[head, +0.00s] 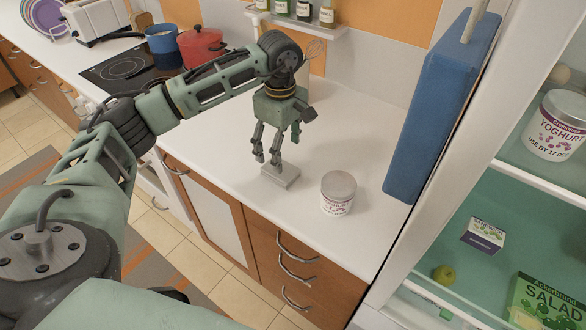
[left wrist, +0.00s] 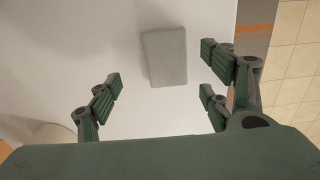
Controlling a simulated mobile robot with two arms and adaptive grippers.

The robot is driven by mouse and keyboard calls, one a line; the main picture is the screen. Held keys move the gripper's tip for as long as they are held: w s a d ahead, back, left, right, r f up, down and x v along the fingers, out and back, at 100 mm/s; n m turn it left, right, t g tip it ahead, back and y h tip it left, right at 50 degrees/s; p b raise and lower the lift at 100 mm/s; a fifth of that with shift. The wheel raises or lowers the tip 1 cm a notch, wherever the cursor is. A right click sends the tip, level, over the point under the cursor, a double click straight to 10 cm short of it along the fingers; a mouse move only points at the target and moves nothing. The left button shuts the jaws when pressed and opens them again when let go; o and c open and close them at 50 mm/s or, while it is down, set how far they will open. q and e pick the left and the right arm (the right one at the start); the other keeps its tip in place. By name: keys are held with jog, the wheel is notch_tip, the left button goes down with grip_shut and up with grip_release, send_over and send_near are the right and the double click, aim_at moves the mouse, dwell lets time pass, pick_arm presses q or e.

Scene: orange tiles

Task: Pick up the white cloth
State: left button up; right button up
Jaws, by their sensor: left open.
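A small whitish-grey folded cloth (head: 281,174) lies on the white counter, just below my left gripper. It also shows in the left wrist view as a grey rectangle (left wrist: 164,57), beyond the fingertips and between the two sides of the gripper. My left gripper (head: 275,146) points down over the counter with its fingers spread. It is open and empty, and the wrist view shows the fingers (left wrist: 160,88) apart with a gap between them and the cloth. My right gripper is not in view.
A yoghurt tub (head: 338,193) stands on the counter right of the cloth. A blue board (head: 437,115) stands upright beside the open fridge (head: 505,215). A red pot (head: 201,47) and blue pot (head: 162,40) stand at the hob. The counter's front edge is close to the cloth.

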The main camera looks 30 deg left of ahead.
pick_arm(q)
jog(key=f, duration=0.1)
jog(key=f+p, duration=0.1)
jog(key=s+f, duration=0.1)
jog(key=shift+s+a+p, duration=0.1)
jog(key=shift+a+p, duration=0.3)
jog(key=shift+d+f+p, duration=0.2)
jog(key=shift+f+p, duration=0.2)
jog(key=shift+f, duration=1.3)
jog(key=c, duration=1.2)
jog(key=shift+c, duration=0.2)
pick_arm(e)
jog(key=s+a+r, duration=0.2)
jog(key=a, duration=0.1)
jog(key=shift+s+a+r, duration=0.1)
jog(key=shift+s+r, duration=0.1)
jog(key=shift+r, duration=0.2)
